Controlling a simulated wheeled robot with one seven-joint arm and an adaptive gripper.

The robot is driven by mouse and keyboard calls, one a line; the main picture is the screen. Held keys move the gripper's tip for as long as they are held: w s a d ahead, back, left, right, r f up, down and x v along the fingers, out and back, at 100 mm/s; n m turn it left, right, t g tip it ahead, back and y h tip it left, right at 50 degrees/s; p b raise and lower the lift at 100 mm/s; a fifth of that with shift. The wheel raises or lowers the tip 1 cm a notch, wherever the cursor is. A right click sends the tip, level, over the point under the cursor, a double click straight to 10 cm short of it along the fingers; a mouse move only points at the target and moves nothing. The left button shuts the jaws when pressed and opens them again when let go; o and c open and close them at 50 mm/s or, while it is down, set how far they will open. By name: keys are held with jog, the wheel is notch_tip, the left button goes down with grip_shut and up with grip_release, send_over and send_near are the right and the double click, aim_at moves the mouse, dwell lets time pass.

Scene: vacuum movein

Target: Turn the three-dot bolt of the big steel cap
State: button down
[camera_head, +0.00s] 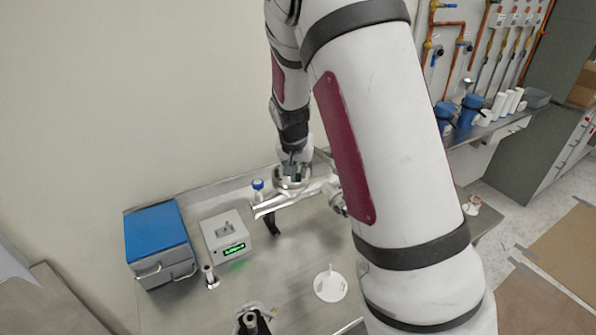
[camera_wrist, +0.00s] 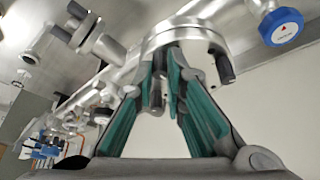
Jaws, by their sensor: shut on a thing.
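The big steel cap (camera_head: 291,181) sits on the steel pipe assembly above the bench in the head view. In the wrist view the cap (camera_wrist: 192,34) is a round steel disc with dark bolts at its rim. My gripper (camera_wrist: 166,75) has green-lined fingers and is shut on a dark bolt (camera_wrist: 156,92) at the cap's near rim. Another dark bolt (camera_wrist: 222,68) stands to the right, clear of the fingers. No dot marks are legible, so I cannot tell which bolt has three dots. In the head view my gripper (camera_head: 293,166) is at the cap, its fingertips hard to make out.
A blue valve knob (camera_wrist: 281,26) is right of the cap; it also shows in the head view (camera_head: 258,184). On the bench are a blue-topped box (camera_head: 156,232), a grey device with green display (camera_head: 226,236) and a white round stand (camera_head: 330,286). Steel pipes run beside the cap.

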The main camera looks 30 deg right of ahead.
jog(key=c, duration=1.6)
grip_release()
jog(key=shift+c, duration=0.2)
jog(key=shift+r, duration=0.15)
jog(key=v, duration=1.1)
jog(key=shift+s+a+r, duration=0.2)
jog(key=shift+r, duration=0.1)
